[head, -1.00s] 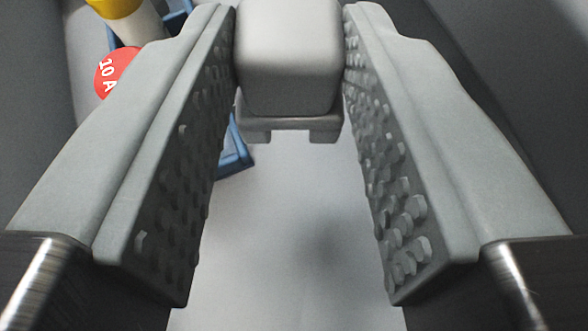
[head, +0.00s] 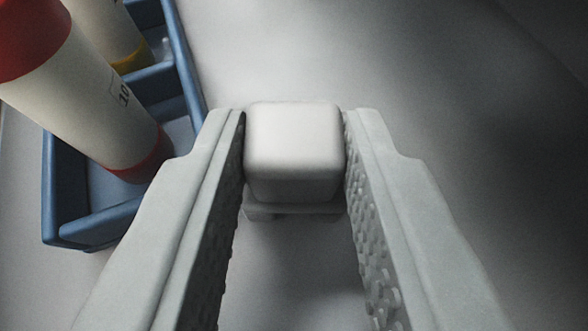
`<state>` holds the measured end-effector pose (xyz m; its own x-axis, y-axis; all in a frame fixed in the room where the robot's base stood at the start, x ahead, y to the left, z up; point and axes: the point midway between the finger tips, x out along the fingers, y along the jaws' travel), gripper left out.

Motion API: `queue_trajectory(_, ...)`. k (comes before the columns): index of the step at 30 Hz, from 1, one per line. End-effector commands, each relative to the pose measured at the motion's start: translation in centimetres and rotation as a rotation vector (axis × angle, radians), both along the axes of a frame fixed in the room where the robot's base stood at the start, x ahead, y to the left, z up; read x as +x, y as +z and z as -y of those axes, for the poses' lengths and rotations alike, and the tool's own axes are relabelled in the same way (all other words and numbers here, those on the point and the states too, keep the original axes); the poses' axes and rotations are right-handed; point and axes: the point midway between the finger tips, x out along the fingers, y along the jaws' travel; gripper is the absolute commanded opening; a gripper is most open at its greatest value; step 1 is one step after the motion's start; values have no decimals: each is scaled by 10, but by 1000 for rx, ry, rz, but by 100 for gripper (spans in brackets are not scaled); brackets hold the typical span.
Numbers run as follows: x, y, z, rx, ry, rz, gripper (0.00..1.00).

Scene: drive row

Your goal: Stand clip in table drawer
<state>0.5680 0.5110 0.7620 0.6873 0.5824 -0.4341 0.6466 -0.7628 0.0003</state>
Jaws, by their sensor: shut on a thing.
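A light grey, rounded block-like piece, which I take to be the clip (head: 294,150), is between the fingertips of my gripper (head: 295,160) in the head view. My gripper is shut on it, with a finger pressed on each side. A lower lip of the clip shows under its body; the rest of its underside is hidden. Below it is a pale grey flat surface (head: 400,60), which may be the drawer floor. I cannot tell whether the clip touches that surface.
A blue tray (head: 65,190) stands at the left, close to my left finger. It holds a white cylinder with red ends (head: 85,95) and another with a yellow band (head: 115,30). The pale surface ahead and to the right is clear.

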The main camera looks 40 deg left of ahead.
Motion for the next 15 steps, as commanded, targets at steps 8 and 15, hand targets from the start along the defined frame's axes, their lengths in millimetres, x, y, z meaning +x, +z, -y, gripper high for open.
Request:
queue_trajectory(8, 0, -2, 0, -1, 0, -1, 48)
queue_trajectory(15, 0, -1, 0, 0, 0, 0, 48)
